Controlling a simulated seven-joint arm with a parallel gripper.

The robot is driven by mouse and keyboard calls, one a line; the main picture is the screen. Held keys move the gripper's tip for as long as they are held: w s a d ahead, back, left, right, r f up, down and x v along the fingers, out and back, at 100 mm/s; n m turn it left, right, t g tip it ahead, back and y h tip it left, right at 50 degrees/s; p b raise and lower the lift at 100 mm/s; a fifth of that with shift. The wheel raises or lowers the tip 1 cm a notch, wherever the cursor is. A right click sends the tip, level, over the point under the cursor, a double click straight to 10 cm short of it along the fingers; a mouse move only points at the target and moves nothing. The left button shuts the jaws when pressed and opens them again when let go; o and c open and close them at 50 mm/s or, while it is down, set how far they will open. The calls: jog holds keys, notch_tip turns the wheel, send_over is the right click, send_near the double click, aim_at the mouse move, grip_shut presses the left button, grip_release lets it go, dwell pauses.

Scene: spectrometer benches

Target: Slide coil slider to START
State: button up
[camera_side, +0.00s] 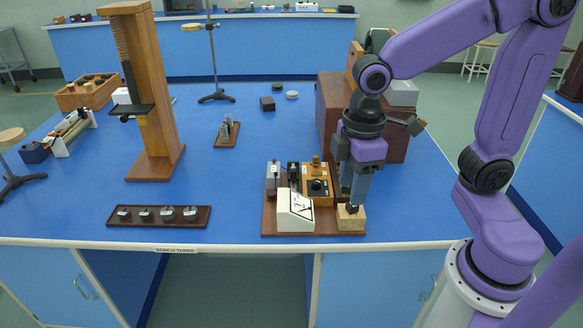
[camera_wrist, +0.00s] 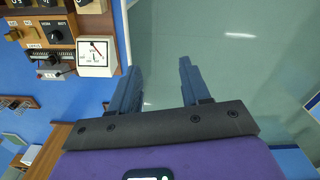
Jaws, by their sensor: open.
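My gripper (camera_side: 352,196) points down at the right end of a brown instrument board (camera_side: 325,228). It is open and empty; in the wrist view its two blue fingers (camera_wrist: 157,85) stand apart with floor seen between them. In the side view the fingertips are just above or beside a pale wooden block (camera_side: 350,219); I cannot tell if they touch it. A white meter (camera_side: 295,212) sits left of the gripper and also shows in the wrist view (camera_wrist: 97,56). No part is clearly readable as the coil slider or a START mark.
An orange-brown knob box (camera_side: 318,186) and small switches stand behind the meter. A tall wooden stand (camera_side: 155,95), a board with several knobs (camera_side: 158,215) and a long coil-like device (camera_side: 70,130) are further left. A brown box (camera_side: 335,110) stands behind my gripper.

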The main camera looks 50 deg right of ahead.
jog(key=w, duration=1.1)
jog(key=m, duration=0.3)
send_over(294, 175)
jog(key=w, duration=0.1)
jog(key=f, duration=0.2)
notch_tip(294, 175, down, 17)
jog(key=shift+w+f, duration=0.1)
jog(key=shift+d, duration=0.1)
